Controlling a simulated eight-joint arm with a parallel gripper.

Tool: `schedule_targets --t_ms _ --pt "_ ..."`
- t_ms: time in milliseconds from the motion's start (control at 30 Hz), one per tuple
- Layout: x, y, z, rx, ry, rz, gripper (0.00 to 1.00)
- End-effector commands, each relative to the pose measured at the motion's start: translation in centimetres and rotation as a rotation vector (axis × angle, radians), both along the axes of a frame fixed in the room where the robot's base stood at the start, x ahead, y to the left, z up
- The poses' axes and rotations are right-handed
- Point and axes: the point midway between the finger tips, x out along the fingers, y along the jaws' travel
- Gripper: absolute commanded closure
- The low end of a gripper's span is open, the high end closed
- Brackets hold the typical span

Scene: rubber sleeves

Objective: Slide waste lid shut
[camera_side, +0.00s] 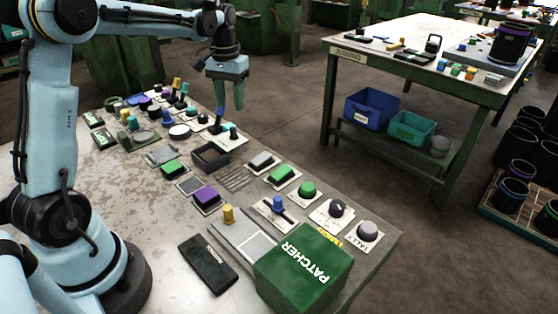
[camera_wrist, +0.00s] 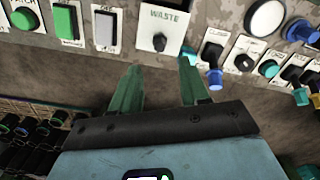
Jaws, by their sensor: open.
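The waste lid (camera_wrist: 145,18) is a pale plate marked WASTE with a small dark knob (camera_wrist: 159,42) on it. In the side view the pale lid (camera_side: 222,140) lies by the panel's far edge, and a dark box opening (camera_side: 210,157) shows uncovered beside it. My gripper (camera_wrist: 161,68) has two green fingers spread apart with nothing between them. In the wrist view the knob lies just ahead of the fingertips, apart from them. In the side view my gripper (camera_side: 238,106) hangs fingers down above the lid's far end.
Green (camera_wrist: 66,22) and grey (camera_wrist: 105,30) buttons flank the lid on one side. A round white button (camera_wrist: 267,17) and several knobs crowd the other. A green PATCHER box (camera_side: 303,270) stands at the panel's near corner. Open floor lies beyond the panel.

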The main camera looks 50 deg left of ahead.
Motion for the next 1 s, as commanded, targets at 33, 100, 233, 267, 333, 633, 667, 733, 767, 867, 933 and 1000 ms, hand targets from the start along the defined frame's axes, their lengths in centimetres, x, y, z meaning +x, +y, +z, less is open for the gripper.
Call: schedule_targets --t_ms 33,100,233,267,333,633,667,733,767,867,933,1000 --pt "0.0 0.0 -1.0 0.000 0.000 0.000 0.55" --pt "0.0 0.0 -2.2 0.000 -0.001 0.000 0.55" --pt "0.0 0.0 -4.5 0.000 -0.001 0.000 0.55" --pt "0.0 0.0 -5.0 0.000 -0.001 -0.001 0.55" --pt "0.0 0.0 -6.0 0.000 -0.001 -0.001 0.55" --pt "0.0 0.0 -8.5 0.001 -0.002 -0.001 0.55" --pt "0.0 0.0 -8.6 0.001 -0.002 -0.001 0.55" --pt "0.0 -0.1 -8.6 0.001 -0.002 -0.001 0.55" --pt "0.0 -0.1 -8.7 0.001 -0.002 -0.001 0.55" --pt "0.0 -0.1 -8.6 0.000 -0.001 -0.001 0.55" --pt "0.0 -0.1 -8.6 0.000 -0.001 -0.001 0.56" --pt "0.0 0.0 -8.6 0.000 -0.001 -0.001 0.67"
